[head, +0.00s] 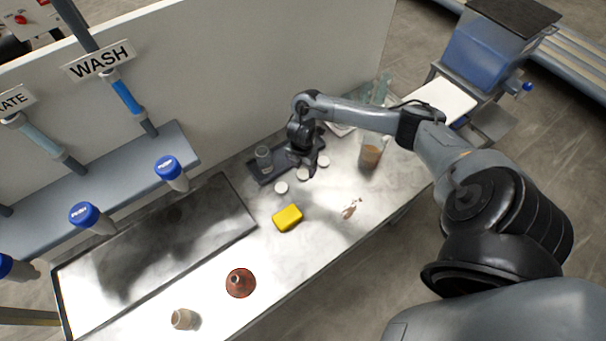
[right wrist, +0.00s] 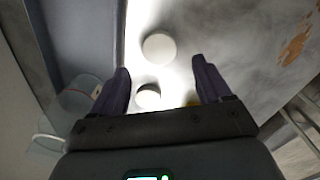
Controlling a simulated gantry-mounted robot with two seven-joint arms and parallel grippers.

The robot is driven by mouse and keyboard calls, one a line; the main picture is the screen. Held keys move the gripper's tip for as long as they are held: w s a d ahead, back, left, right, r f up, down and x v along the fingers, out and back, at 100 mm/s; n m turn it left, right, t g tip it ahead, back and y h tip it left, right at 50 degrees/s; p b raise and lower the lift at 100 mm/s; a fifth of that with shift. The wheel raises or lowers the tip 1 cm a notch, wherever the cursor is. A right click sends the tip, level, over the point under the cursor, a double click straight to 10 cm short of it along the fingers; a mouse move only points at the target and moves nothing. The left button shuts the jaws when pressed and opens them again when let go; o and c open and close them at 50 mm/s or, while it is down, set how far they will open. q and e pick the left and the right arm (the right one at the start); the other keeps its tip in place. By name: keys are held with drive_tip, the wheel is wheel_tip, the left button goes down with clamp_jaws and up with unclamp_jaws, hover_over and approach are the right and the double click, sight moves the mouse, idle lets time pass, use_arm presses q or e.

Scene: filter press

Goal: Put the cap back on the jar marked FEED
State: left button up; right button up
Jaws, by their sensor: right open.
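My right gripper (head: 314,166) is open above the grey tray at the back of the bench. In the right wrist view its two fingers (right wrist: 163,82) are spread, with nothing held between them. Several white round caps lie near it: one on the bench (head: 281,187), one close to the fingers (head: 302,174), and one to the right (head: 323,161). In the right wrist view one cap (right wrist: 159,48) lies beyond the fingertips and another (right wrist: 148,96) shows between the fingers. A clear jar (head: 264,157) stands in the tray, left of the gripper. No FEED marking is readable. My left gripper is out of view.
A yellow sponge (head: 287,218), a reddish-brown funnel-like piece (head: 240,283) and a beige cup (head: 184,319) stand on the bench. A beaker of brown liquid (head: 371,153) stands right of the gripper, near my forearm.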

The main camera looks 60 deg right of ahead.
sight(303, 174)
drive_tip(key=shift+d+f, duration=0.2)
drive_tip(key=shift+f, duration=1)
drive_tip(key=shift+d+f, duration=0.2)
drive_tip(key=shift+f, duration=0.95)
drive_tip(key=shift+c, duration=0.5)
drive_tip(key=c, duration=1)
drive_tip(key=shift+r, duration=0.15)
